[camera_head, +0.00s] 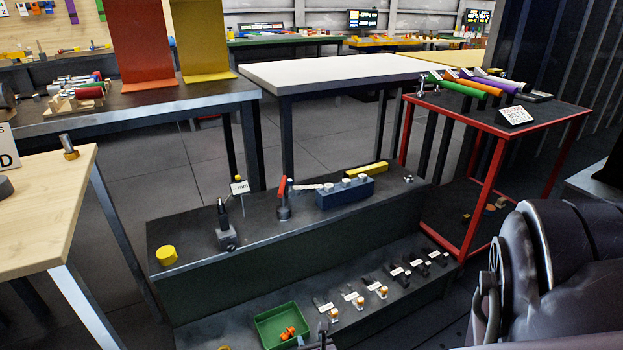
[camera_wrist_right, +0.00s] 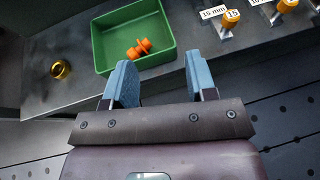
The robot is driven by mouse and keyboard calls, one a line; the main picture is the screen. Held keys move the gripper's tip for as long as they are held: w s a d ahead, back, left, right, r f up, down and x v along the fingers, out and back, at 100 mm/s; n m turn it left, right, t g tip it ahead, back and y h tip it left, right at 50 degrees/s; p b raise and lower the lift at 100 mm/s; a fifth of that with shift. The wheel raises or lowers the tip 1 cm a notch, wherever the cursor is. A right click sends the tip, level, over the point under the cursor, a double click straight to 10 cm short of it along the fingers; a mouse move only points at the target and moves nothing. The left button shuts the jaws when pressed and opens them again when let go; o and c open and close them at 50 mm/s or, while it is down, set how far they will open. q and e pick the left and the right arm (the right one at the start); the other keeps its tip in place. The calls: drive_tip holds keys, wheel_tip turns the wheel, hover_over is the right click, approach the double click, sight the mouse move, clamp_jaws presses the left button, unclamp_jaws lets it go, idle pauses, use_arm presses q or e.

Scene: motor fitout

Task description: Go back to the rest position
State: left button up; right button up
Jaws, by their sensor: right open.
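My right gripper (camera_wrist_right: 160,78) is open and empty in the right wrist view, its two blue-grey fingers apart. They point at the near side of a green tray (camera_wrist_right: 100,48), which holds an orange part (camera_wrist_right: 138,48). In the head view my right gripper (camera_head: 323,338) shows only slightly at the bottom edge, right of the green tray (camera_head: 262,326). A large dark link of my arm (camera_head: 570,260) fills the lower right. My left gripper is in neither view.
The tray sits on the lower step of a dark bench (camera_head: 200,308), beside several labelled sockets (camera_head: 359,300). A gold ring (camera_wrist_right: 60,69) lies left of the tray. A red-framed cart (camera_head: 480,185) stands right and a wooden table (camera_head: 40,220) left. Floor shows between tables.

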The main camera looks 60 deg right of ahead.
idle(0.5)
use_arm(q)
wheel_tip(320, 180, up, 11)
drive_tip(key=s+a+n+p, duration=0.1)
drive_tip(key=p, duration=1.9)
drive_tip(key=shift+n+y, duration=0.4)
use_arm(e)
drive_tip(key=s+a+r+m+y, duration=0.3)
drive_tip(key=s+a+r+m, duration=0.3)
drive_tip(key=r, duration=0.6)
drive_tip(key=s+a+r+m+y, duration=0.3)
drive_tip(key=s+a+r+m, duration=0.3)
drive_tip(key=s+r+m, duration=0.4)
drive_tip(key=s+a+r+m+t+y, duration=0.1)
drive_tip(key=s+a+r+m+y, duration=0.2)
drive_tip(key=s+a+r+m, duration=0.4)
wheel_tip(320, 180, up, 9)
drive_tip(key=m, duration=0.3)
drive_tip(key=shift+s+r, duration=0.2)
drive_tip(key=shift+s, duration=0.2)
